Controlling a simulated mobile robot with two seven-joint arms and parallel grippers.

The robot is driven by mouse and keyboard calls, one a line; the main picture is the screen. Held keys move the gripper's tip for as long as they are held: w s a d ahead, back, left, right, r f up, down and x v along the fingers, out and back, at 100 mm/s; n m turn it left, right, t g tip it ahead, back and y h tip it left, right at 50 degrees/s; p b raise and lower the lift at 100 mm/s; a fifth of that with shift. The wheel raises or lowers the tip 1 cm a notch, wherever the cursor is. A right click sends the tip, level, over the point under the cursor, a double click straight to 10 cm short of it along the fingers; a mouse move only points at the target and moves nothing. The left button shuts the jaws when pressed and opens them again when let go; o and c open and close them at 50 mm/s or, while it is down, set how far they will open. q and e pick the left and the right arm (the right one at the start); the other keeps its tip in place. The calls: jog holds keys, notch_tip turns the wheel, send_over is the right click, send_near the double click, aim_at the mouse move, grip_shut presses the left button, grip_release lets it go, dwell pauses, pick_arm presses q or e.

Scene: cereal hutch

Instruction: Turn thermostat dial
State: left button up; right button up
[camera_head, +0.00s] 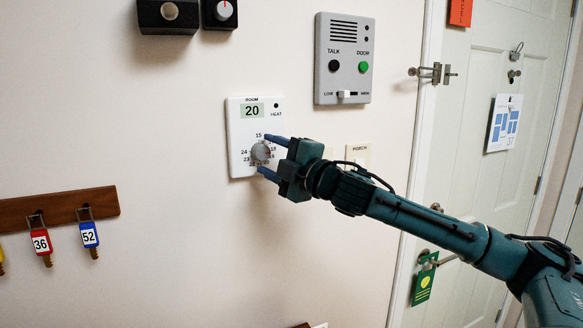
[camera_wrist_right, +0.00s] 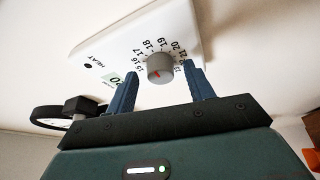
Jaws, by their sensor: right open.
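The white thermostat (camera_head: 238,150) is on the wall, with a display reading 20 under the word ROOM and a HEAT light that looks dark. Its round grey dial (camera_head: 261,152) sits in a ring of numbers. My right gripper (camera_head: 271,156) is open at the thermostat, one finger above the dial and one below. In the right wrist view the fingers (camera_wrist_right: 162,85) stand on either side of the dial; whether they touch it is unclear. My left gripper is not in view.
A grey intercom (camera_head: 344,88) is on the wall to the upper right. A PORCH switch plate (camera_head: 358,155) is partly behind my arm. A wooden key rack (camera_head: 60,206) hangs at left, two dark knob boxes (camera_head: 170,15) at top. A white door (camera_head: 485,170) is at right.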

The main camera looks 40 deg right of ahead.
jog(key=s+b, duration=0.1)
jog(key=s+f+b, duration=0.1)
jog(key=s+b, duration=0.1)
jog(key=shift+s+d+f+b, duration=0.2)
jog(key=shift+s+d+b, duration=0.1)
jog(key=shift+s+d, duration=0.1)
jog(key=b, duration=0.8)
send_near(268, 158)
jog(key=s, duration=0.3)
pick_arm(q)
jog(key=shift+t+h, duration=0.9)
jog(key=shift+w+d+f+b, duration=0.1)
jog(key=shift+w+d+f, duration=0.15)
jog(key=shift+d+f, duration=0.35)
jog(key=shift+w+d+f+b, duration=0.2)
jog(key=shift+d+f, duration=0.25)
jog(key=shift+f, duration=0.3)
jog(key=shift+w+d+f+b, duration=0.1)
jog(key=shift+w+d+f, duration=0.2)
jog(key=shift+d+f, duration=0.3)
pick_arm(e)
jog(key=shift+s+d+r, duration=0.1)
jog(key=shift+s, duration=0.55)
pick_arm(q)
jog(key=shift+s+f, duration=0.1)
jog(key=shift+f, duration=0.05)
